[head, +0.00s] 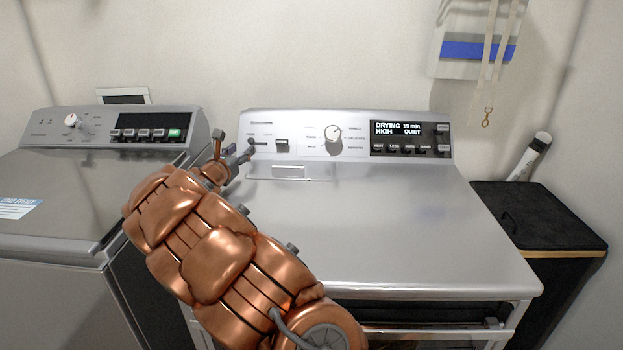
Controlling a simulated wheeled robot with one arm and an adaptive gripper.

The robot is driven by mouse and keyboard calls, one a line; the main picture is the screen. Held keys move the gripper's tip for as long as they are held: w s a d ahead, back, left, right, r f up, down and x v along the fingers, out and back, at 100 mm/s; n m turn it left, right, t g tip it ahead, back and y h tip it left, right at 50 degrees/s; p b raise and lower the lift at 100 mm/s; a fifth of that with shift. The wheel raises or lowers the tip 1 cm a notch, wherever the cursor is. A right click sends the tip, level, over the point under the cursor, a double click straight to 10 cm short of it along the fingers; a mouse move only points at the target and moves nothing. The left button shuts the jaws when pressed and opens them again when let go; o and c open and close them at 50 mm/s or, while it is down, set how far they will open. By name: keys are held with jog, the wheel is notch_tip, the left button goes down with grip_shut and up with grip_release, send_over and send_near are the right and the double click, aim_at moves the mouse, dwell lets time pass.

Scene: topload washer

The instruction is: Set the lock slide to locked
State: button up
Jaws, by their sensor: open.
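A small dark slide (256,142) sits near the left end of the right machine's silver control panel (300,120), with tiny labels above it that I cannot read. I take it for the lock slide; its knob appears toward the left of a short horizontal slot, but it is too small to tell its setting. My gripper (233,149) is open, just left of the slide at the panel's left end. One finger points up and the other reaches toward the slide. I cannot tell whether that finger touches it. My copper arm covers part of the machine's left side.
Right of the slide are a square switch (282,142), a round knob (333,134) and a lit display (397,129) with buttons. A washer (60,180) stands at left. A black bin (540,215) stands at right. The right machine's top (400,215) is clear.

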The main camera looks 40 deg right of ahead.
jog(key=s+r+m+g, duration=0.1)
jog(key=s, duration=0.1)
jog(key=s+d+r+m+g+p, duration=0.1)
jog(key=s+m, duration=0.1)
jog(key=s, duration=0.1)
jog(key=s+d+r+m+g, duration=0.1)
jog(key=s+r, duration=0.1)
jog(key=shift+s+m+h+p, duration=0.15)
jog(key=shift+m+h+p, duration=0.15)
jog(key=shift+m, duration=0.1)
jog(key=s+a+m+g+y+p, duration=0.2)
jog(key=s+m, duration=0.4)
jog(key=s, duration=0.5)
jog(key=s+a+m+g+y+p, duration=0.1)
jog(key=s+m+g, duration=0.3)
jog(key=s, duration=0.8)
jog(key=shift+a+m+g+y+p, duration=0.3)
jog(key=shift+a+m+y+p, duration=0.05)
jog(key=shift+m+y+p, duration=0.5)
jog(key=shift+r, duration=0.1)
